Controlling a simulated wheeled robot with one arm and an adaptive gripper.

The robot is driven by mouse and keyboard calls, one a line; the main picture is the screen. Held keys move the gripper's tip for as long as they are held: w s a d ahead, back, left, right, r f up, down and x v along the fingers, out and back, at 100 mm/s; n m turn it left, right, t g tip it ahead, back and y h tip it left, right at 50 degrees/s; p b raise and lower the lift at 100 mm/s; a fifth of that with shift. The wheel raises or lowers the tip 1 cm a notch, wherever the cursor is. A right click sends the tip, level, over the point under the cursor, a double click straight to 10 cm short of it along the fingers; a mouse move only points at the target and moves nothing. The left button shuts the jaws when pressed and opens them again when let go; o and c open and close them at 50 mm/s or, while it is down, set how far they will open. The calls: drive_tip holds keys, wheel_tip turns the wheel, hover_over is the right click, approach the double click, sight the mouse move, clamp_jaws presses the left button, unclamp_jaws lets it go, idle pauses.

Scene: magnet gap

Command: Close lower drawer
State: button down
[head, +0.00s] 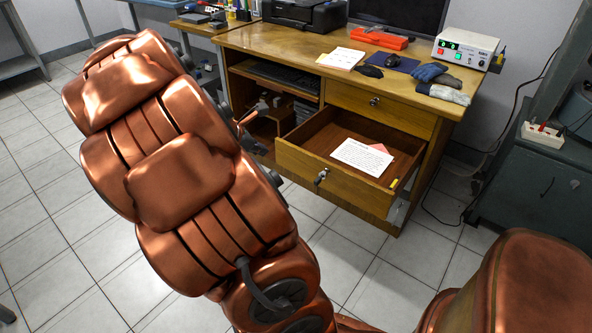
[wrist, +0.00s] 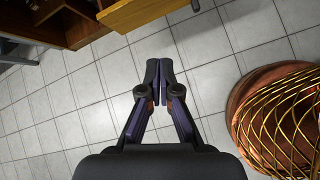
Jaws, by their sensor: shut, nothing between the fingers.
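The lower drawer (head: 352,188) of the wooden desk is pulled well out in the head view. Its front has a lock with a key, and a white sheet (head: 362,156) and a pink paper lie inside. The upper drawer (head: 380,106) above it is shut. In the wrist view my gripper (wrist: 159,66) is shut and empty, its fingertips together over the floor tiles. Wooden desk parts (wrist: 140,12) show at the top of that view, apart from the fingertips. In the head view my arm mostly hides my gripper.
The desk top (head: 300,55) carries gloves (head: 440,80), papers, an orange case, a printer and a white device (head: 465,50). A grey cabinet (head: 530,190) stands at right. Tiled floor in front of the drawer is clear.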

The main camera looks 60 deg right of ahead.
drive_tip(key=d+f+n+b, duration=0.4)
drive_tip(key=d+f, duration=0.4)
drive_tip(key=b, duration=0.4)
approach(301, 155)
drive_tip(key=shift+h, duration=0.4)
drive_tip(key=shift+a+f+x, duration=0.15)
drive_tip(key=shift+x, duration=1.45)
drive_tip(key=shift+a+f+x, duration=0.15)
drive_tip(key=shift+x, duration=1.4)
drive_tip(key=shift+d, duration=0.1)
